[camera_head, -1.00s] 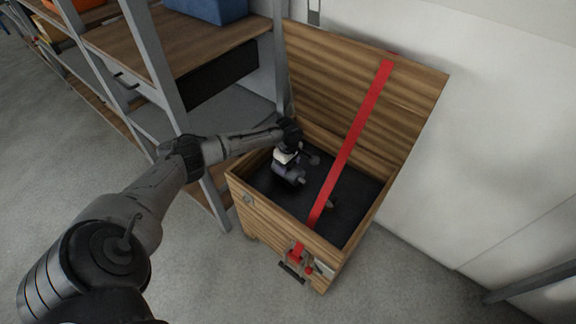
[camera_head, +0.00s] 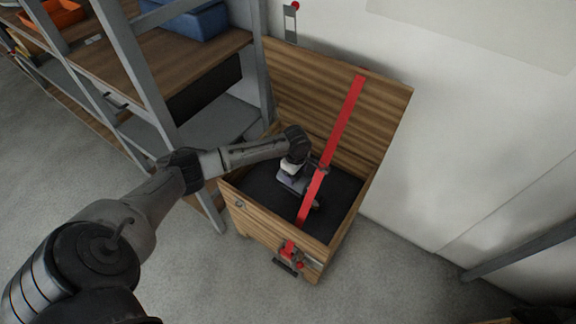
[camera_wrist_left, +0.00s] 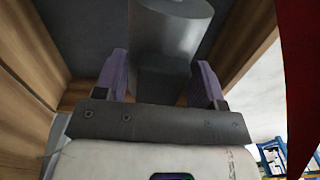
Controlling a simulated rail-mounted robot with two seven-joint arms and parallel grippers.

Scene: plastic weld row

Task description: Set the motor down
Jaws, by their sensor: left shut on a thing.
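The motor (camera_wrist_left: 172,40) is a grey cylinder with a blocky lower part, between the purple fingers of my left gripper (camera_wrist_left: 162,85) in the left wrist view. The gripper is shut on it. In the head view my left gripper (camera_head: 297,184) is inside the open wooden crate (camera_head: 262,222), over its dark floor, just left of the red strap. The motor is mostly hidden there by the gripper and strap, and I cannot tell whether it touches the floor. My right gripper is not in view.
The red strap (camera_head: 344,117) runs from the raised lid (camera_head: 375,105) across the opening to a latch (camera_head: 288,258) at the front. A shelf rack (camera_head: 185,55) with a blue bin (camera_head: 190,18) and an orange bin (camera_head: 55,13) stands at left. A wall rises behind the crate.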

